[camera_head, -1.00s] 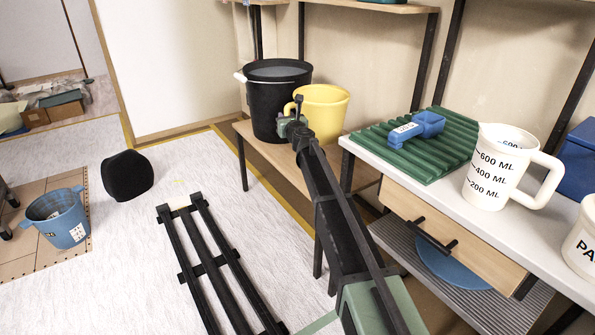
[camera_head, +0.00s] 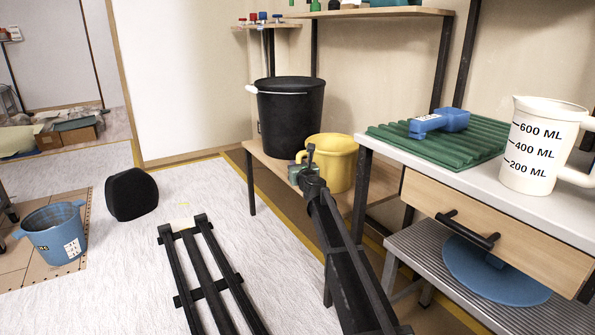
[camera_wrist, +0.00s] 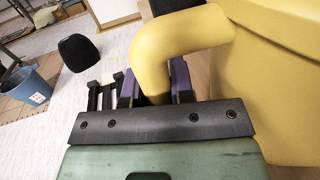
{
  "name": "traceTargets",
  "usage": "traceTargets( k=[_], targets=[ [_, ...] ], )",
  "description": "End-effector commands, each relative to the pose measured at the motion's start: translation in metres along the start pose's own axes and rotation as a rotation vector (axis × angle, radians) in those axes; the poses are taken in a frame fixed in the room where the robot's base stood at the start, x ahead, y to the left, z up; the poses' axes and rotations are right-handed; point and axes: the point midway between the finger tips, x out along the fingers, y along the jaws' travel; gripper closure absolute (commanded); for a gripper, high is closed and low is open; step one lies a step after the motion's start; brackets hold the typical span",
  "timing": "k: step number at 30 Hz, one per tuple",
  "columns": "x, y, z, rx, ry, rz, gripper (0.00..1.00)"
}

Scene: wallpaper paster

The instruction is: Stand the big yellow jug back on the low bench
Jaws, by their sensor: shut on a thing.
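The big yellow jug (camera_head: 338,160) is upright at the low wooden bench (camera_head: 272,160), right of a black bucket. Its base is at the bench top's height, but I cannot tell whether it touches. My gripper (camera_head: 306,172) is at the jug's left side, shut on its handle. In the wrist view, the jug's handle (camera_wrist: 180,38) runs down between the purple fingers of my gripper (camera_wrist: 155,88), and its body (camera_wrist: 265,90) fills the right side. My arm hides part of the bench's front edge.
The black bucket (camera_head: 290,118) stands close behind and left of the jug. A taller white table (camera_head: 450,180) with a green ribbed mat (camera_head: 480,140), a blue tool (camera_head: 438,123) and a white measuring jug (camera_head: 540,150) stands to the right. A blue bucket (camera_head: 55,235) is at left.

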Motion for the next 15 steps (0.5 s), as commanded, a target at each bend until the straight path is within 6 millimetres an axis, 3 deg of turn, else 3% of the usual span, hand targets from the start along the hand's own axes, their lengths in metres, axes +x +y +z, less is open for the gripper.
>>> traceTargets(
  k=[3, 4, 8, 15],
  targets=[
    [-0.0001, 0.0000, -0.0046, -0.001, 0.000, 0.000, 1.00],
    [0.0000, 0.0000, -0.0029, 0.000, 0.000, 0.000, 0.73],
    [0.0000, -0.0001, -0.0025, 0.000, 0.000, 0.000, 0.53],
    [-0.0001, 0.0000, -0.0023, 0.000, 0.000, 0.000, 0.52]
  ],
)
